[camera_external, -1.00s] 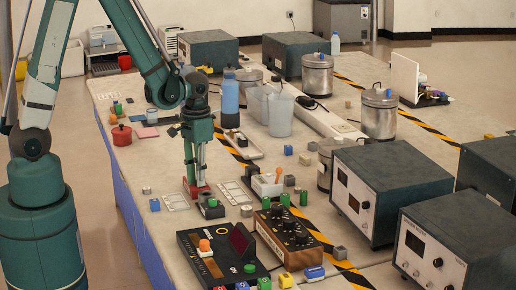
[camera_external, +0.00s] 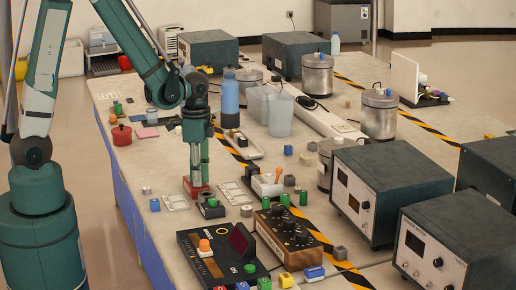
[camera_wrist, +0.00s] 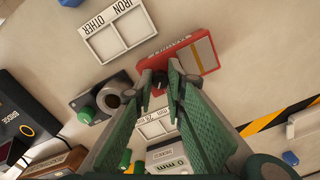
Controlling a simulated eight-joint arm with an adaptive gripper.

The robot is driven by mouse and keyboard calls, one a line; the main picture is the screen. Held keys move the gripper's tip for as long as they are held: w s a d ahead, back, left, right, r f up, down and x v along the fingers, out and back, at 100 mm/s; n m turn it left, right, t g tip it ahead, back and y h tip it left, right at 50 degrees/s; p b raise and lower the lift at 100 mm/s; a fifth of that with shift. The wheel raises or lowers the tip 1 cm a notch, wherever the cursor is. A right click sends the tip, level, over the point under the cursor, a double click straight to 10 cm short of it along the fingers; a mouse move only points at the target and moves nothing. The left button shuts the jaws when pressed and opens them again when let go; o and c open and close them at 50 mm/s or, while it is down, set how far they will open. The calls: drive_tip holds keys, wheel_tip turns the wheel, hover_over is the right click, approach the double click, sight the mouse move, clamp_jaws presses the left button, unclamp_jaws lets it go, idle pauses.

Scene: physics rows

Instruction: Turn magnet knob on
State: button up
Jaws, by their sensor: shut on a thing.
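A small red box (camera_external: 197,190) sits on the table below my arm. It fills the upper middle of the wrist view (camera_wrist: 203,52), with a yellowish panel on its right part and small lettering I cannot read fully. My gripper (camera_external: 196,180) points straight down onto this box. In the wrist view my gripper's green fingers (camera_wrist: 160,88) are close together around a dark knob (camera_wrist: 159,76) at the box's near left edge. The fingers are shut on this knob and hide most of it, so its setting cannot be told.
A white two-part tray labelled "IRON OTHER" (camera_wrist: 120,35) lies beside the red box. A grey block with a dark ring (camera_wrist: 112,97) and green button is close by. A black control panel (camera_external: 215,262) and a wooden-sided knob box (camera_external: 290,240) stand nearer the camera.

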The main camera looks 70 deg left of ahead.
drive_tip(key=shift+m, duration=0.5)
drive_tip(key=o, duration=0.6)
drive_tip(key=shift+r, duration=0.15)
wheel_tip(320, 180, up, 12)
idle(1.0)
drive_tip(key=shift+o, duration=0.3)
